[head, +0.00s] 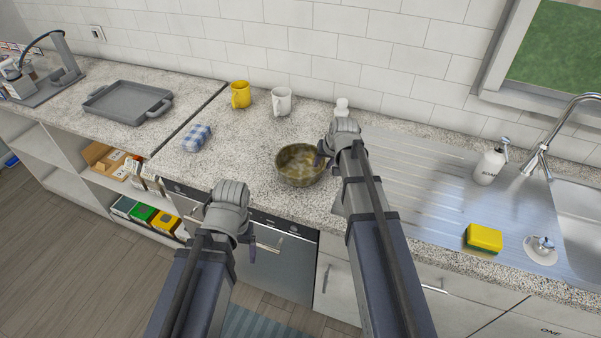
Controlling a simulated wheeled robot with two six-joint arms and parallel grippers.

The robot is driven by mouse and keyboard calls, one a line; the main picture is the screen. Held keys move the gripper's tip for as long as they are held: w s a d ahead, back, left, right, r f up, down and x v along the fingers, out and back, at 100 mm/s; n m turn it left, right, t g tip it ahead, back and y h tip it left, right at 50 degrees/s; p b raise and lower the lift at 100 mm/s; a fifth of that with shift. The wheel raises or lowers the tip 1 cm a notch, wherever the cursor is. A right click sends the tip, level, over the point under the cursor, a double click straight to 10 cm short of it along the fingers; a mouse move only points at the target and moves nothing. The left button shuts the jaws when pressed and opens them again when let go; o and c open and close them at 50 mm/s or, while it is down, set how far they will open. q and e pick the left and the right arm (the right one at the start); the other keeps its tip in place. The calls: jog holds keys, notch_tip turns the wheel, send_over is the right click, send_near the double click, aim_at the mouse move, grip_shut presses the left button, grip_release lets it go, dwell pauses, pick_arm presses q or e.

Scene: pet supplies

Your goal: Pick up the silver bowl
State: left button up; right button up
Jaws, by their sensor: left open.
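A round metallic bowl (291,178), with a brownish, mottled inside, sits upright on the speckled counter near its front edge. My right gripper (324,153) is at the bowl's right rim. It is small and partly hidden by its own wrist, so I cannot tell whether its fingers touch or hold the rim. My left gripper (250,243) is lower left of the bowl, in front of the dishwasher and apart from the bowl. It is open and empty.
A yellow mug (240,95) and white mug (283,102) stand behind the bowl. A folded blue checked cloth (196,138) lies to the left, and a grey tray (127,102) farther left. A yellow-green sponge (483,238) and soap bottle (490,165) are by the sink.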

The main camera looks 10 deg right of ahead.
jog(key=shift+r, duration=0.1)
jog(key=shift+c, duration=0.3)
grip_shut()
dwell(0.9)
